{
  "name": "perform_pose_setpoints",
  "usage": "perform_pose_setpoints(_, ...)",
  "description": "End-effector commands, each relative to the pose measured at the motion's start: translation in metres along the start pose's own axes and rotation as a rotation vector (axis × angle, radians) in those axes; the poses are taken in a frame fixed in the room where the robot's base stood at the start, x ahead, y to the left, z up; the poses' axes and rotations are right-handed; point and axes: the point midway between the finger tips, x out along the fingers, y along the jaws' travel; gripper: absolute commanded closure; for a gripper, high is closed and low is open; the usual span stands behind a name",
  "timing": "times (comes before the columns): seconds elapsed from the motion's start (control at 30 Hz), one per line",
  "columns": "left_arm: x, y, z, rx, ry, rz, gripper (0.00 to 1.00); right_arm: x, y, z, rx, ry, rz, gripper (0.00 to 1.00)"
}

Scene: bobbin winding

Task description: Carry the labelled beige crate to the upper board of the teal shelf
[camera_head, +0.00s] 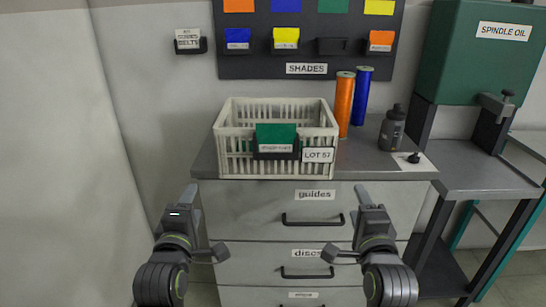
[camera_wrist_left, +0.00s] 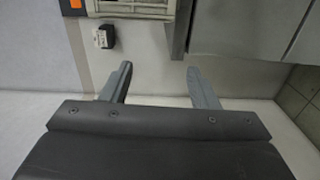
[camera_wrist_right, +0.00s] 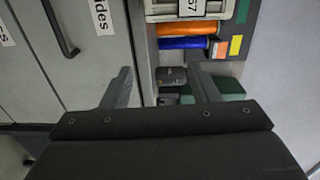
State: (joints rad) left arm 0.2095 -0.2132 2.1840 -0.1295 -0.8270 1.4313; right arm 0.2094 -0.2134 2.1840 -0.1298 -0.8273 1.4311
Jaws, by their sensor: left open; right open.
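The beige slatted crate (camera_head: 228,150) with a "LOT 57" label (camera_head: 318,155) stands on the grey counter top above the drawers. A dark holder with a green card (camera_head: 276,135) is at its front. Part of the crate shows at the top of the left wrist view (camera_wrist_left: 130,8) and the right wrist view (camera_wrist_right: 165,10). My left gripper (camera_head: 202,222) is open and empty, in front of and below the crate's left side. My right gripper (camera_head: 350,224) is open and empty, in front of and below its right side. The teal shelf's boards are not clearly in view.
Orange (camera_head: 344,105) and blue (camera_head: 361,95) spools and a dark bottle (camera_head: 392,128) stand right of the crate. A green spindle oil tank (camera_head: 470,50) is further right over a grey side stand (camera_head: 480,182). A teal leg (camera_head: 498,258) shows at far right. Drawers (camera_head: 270,205) are below.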

Motion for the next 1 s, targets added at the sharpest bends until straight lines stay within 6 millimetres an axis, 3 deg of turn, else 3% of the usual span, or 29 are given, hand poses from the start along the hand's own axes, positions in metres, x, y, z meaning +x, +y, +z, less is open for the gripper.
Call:
perform_pose_setpoints(0.37,-0.004,0.009,-0.001,-0.027,0.003,0.021,0.45,-0.004,-0.009,-0.001,0.027,0.002,-0.022,0.45)
perform_pose_setpoints(0.53,0.005,0.009,0.000,-0.024,0.001,0.022,0.45,0.004,-0.009,0.000,0.024,0.001,-0.022,0.45)
perform_pose_setpoints(1.0,0.084,0.011,-0.001,-0.021,0.003,0.020,0.45,0.084,-0.011,-0.001,0.021,0.003,-0.021,0.45)
